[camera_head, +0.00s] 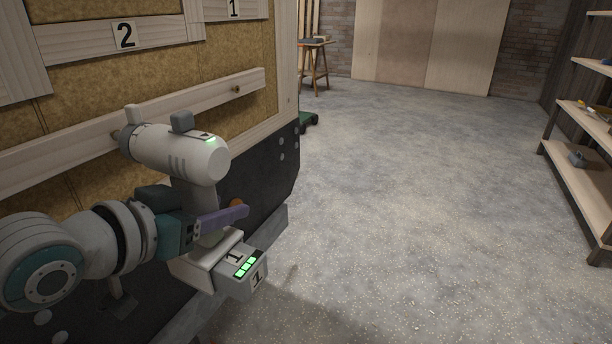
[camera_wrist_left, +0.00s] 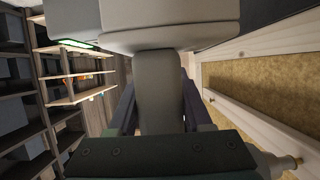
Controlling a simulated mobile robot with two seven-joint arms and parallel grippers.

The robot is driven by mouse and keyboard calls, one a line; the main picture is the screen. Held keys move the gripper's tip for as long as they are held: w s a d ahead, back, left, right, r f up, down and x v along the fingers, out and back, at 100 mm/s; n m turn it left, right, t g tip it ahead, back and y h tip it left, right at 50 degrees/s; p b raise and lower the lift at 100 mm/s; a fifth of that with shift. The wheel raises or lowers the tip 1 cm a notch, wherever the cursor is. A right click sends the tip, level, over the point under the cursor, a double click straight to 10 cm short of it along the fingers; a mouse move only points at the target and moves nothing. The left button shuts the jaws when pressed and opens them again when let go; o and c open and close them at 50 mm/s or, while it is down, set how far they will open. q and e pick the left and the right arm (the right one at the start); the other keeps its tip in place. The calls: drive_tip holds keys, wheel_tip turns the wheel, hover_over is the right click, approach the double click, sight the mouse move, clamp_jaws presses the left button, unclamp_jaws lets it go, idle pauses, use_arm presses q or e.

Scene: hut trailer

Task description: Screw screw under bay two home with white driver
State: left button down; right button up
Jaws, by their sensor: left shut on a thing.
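The white driver (camera_head: 172,152) is held in my left gripper (camera_head: 222,216), which is shut around its handle. Its nose points left at the pale wooden rail (camera_head: 60,150) on the wall, under the bay label 2 (camera_head: 125,36). The nose end is at or very near the rail, but I cannot tell whether it touches. In the left wrist view the driver's grey handle (camera_wrist_left: 158,95) stands between the fingers. My right gripper is out of view.
A brass screw (camera_head: 237,89) sits in the rail's right part, under the label 1 (camera_head: 235,8). The driver's battery (camera_head: 243,268) is marked 1 and shows green lights. Open concrete floor (camera_head: 420,190) lies right, with shelves (camera_head: 585,165) at the far right.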

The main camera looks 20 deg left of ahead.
use_arm(q)
drive_tip(key=shift+w+a, duration=0.1)
drive_tip(key=shift+a, duration=0.6)
idle(1.1)
drive_tip(key=shift+d+r, duration=0.1)
drive_tip(key=shift+d, duration=0.25)
drive_tip(key=shift+d+p, duration=0.6)
drive_tip(key=shift+d, duration=0.55)
drive_tip(key=shift+s+d+r, duration=0.1)
drive_tip(key=shift+s, duration=0.25)
drive_tip(key=s+d+p, duration=0.1)
drive_tip(key=s, duration=0.1)
drive_tip(key=s+d+p, duration=0.1)
drive_tip(key=s, duration=0.1)
drive_tip(key=s+p, duration=0.2)
drive_tip(key=shift+d, duration=0.4)
drive_tip(key=shift+s+d, duration=0.2)
drive_tip(key=shift+s, duration=0.2)
